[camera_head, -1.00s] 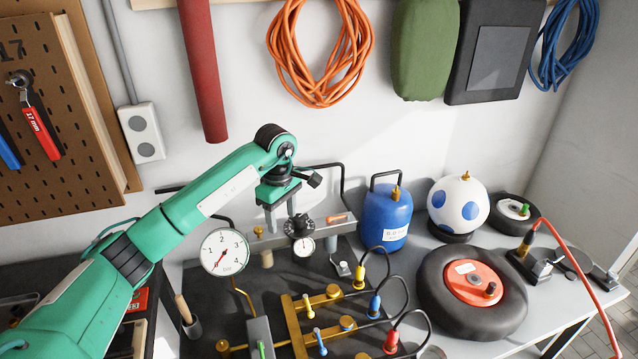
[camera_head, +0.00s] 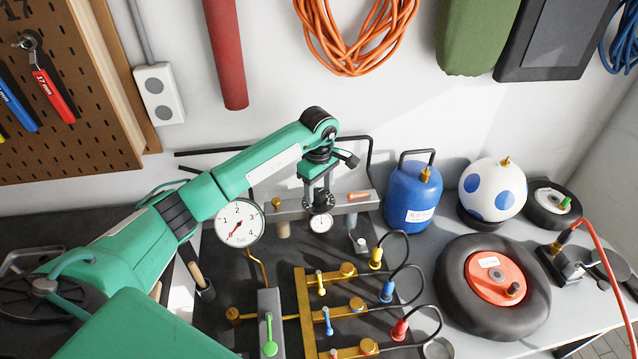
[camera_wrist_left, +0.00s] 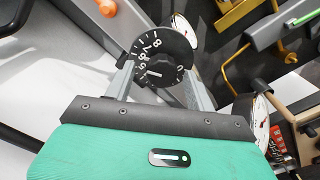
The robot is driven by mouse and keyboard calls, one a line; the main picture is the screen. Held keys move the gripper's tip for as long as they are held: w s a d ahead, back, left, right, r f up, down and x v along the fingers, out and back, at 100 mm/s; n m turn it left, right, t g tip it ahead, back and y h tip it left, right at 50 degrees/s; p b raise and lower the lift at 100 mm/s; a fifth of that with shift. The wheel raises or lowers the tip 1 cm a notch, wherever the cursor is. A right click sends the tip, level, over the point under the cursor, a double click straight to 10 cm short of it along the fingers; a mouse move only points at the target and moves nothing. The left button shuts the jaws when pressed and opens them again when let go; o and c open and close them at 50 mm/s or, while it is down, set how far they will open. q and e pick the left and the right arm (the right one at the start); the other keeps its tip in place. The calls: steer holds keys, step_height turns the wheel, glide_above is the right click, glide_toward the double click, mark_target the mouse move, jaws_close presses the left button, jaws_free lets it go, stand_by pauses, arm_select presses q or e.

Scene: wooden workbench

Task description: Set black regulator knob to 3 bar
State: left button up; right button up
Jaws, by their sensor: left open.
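The black regulator knob (camera_head: 319,199) sits on a grey bar at the back of the bench, above a small white gauge (camera_head: 320,223). In the left wrist view the knob (camera_wrist_left: 160,56) shows white numerals, among them 8, 7, 6, 5 and 0, and a short white line; I cannot tell its setting. My left gripper (camera_head: 318,190) is open, pointing down at the knob. In the wrist view its two fingers (camera_wrist_left: 160,90) lie on either side of the knob's lower part; contact is unclear. The large gauge (camera_head: 239,223) has its red needle pointing lower left. My right gripper is not in view.
The grey bar (camera_head: 285,209) carries an orange-marked part at its right. Yellow manifold pipes (camera_head: 305,300) with several coloured hose fittings lie in front.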

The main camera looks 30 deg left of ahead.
arm_select(q)
steer(key=shift+f, duration=0.1)
steer(key=shift+s, duration=0.1)
steer(key=shift+c, duration=0.2)
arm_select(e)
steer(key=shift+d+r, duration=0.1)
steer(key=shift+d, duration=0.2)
arm_select(q)
steer(key=c, duration=0.9)
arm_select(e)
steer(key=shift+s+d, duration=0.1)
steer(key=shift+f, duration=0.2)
